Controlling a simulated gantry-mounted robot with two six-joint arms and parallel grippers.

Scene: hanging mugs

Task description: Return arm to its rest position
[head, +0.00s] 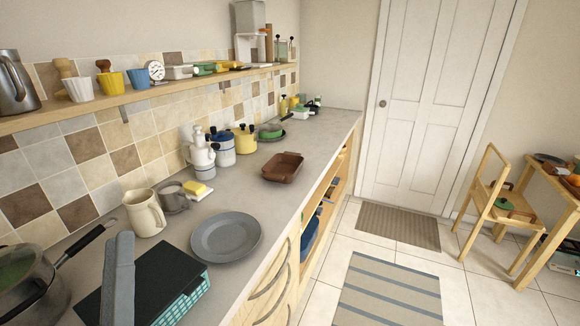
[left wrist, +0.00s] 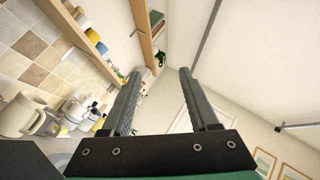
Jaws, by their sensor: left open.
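In the head view, a grey finger of my left gripper (head: 121,278) points up at the bottom left, between the pot and the grey plate. In the left wrist view, both fingers of my left gripper (left wrist: 161,75) stand wide apart with nothing held between them. The wrist camera looks up along the wall and shelf toward the ceiling. My right gripper shows in neither view.
The counter holds a pot (head: 30,285), cream jug (head: 146,214), grey mug (head: 173,199), grey plate (head: 226,237) and brown baking dish (head: 283,167). A wall shelf (head: 140,93) carries cups and a kettle. Open floor lies right of the counter.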

